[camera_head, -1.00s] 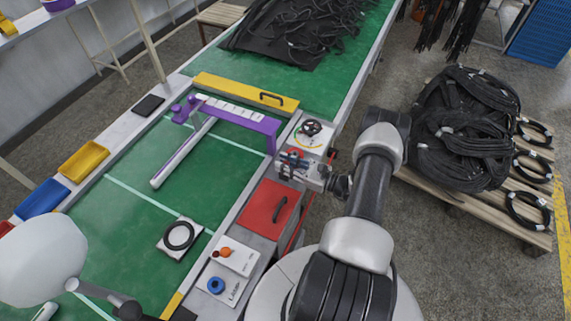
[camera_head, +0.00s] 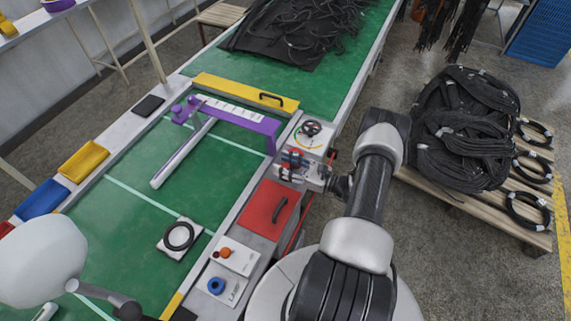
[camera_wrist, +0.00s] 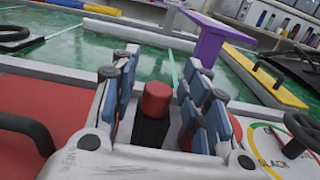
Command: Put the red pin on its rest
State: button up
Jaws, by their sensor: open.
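My gripper (camera_wrist: 160,72) is open, with blue-padded fingers on both sides of a short red cylinder (camera_wrist: 156,99), which looks like the red pin. The cylinder stands upright on a black base between the fingers, with gaps to the pads. In the head view my gripper (camera_head: 291,168) is over the conveyor's right edge, and red shows at its fingers (camera_head: 293,156). I cannot tell which part is the pin's rest. More red shows behind the right finger in the wrist view, mostly hidden.
A dial panel with a black handwheel (camera_head: 311,128) is just beyond my gripper. A red cover with a black handle (camera_head: 268,207) is on the near side. A purple bracket (camera_head: 245,125) and yellow bar (camera_head: 245,92) cross the green belt. Orange (camera_head: 225,252) and blue (camera_head: 216,285) knobs sit nearby.

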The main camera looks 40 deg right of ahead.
jog(key=v, duration=1.2)
jog(key=w+a+r+n+g+y, duration=0.2)
jog(key=w+a+r+n+g, duration=0.1)
jog(key=a+r+n+g, duration=0.65)
jog(key=w+a+r+n+g+y, duration=0.1)
jog(key=w+a+r+n+g, duration=0.25)
jog(key=a+r+n, duration=0.6)
jog(key=s+a+r+n+h, duration=0.5)
jog(key=s+a+r+n, duration=0.1)
jog(key=r, duration=0.3)
jog(key=s+a+r+n+t+h, duration=0.1)
jog(key=s+a+r+n+h, duration=0.3)
jog(key=s+r, duration=0.5)
jog(key=a+n, duration=0.2)
jog(key=shift+s+a+n+h+p, duration=0.2)
jog(key=shift+n+h+p, duration=0.1)
jog(key=shift+h, duration=0.1)
